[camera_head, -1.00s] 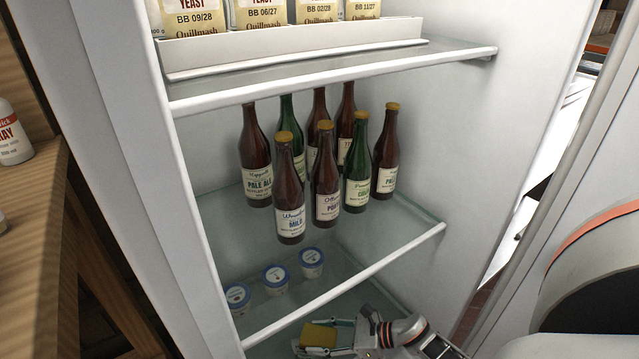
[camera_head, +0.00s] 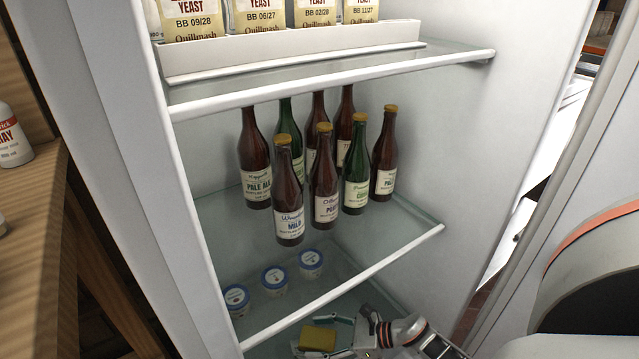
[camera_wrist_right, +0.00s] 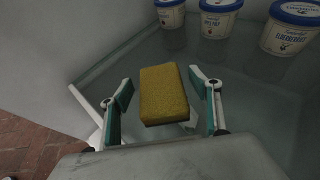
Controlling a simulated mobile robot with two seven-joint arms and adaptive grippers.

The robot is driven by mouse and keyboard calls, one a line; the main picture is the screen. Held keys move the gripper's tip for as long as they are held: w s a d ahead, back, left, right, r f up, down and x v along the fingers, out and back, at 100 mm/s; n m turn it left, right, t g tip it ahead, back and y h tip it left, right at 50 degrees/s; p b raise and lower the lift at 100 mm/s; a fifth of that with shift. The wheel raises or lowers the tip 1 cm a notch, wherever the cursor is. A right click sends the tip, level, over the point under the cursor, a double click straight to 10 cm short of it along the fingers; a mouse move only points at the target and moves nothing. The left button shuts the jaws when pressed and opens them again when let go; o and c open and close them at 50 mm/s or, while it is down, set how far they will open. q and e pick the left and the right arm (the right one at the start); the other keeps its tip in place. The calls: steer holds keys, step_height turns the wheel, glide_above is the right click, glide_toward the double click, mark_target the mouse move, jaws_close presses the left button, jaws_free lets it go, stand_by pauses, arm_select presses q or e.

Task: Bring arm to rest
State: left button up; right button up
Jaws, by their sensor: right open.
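My right gripper (camera_head: 337,335) is low in the fridge, at the bottom of the head view. In the right wrist view its two teal-lined fingers (camera_wrist_right: 163,106) are spread open. A yellow block (camera_wrist_right: 163,94), like a sponge or a piece of cheese, lies between and just beyond the fingertips, with a visible gap on each side. It also shows in the head view (camera_head: 318,339). My left gripper is not in view.
White tubs with blue lids (camera_head: 274,279) stand on the lower shelf beyond the gripper. Several bottles (camera_head: 325,190) stand on the glass shelf (camera_head: 410,240) above. A white tray (camera_head: 290,50) of yeast packets sits on the top shelf. A wooden shelf (camera_head: 40,200) is at left.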

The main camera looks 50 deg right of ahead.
steer(key=shift+r, duration=0.1)
steer(key=c, duration=1)
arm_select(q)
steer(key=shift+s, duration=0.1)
arm_select(e)
steer(key=shift+w+r+p, duration=0.2)
steer(key=shift+r+p, duration=0.6)
steer(key=shift+r, duration=0.6)
steer(key=shift+s+r+p, duration=0.1)
steer(key=shift+r+p, duration=0.65)
steer(key=shift+r, duration=0.45)
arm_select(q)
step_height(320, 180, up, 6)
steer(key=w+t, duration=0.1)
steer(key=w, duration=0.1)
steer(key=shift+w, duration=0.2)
arm_select(e)
steer(key=shift+s, duration=0.1)
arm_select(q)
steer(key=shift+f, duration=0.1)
arm_select(e)
steer(key=shift+f, duration=0.1)
steer(key=shift+o, duration=0.7)
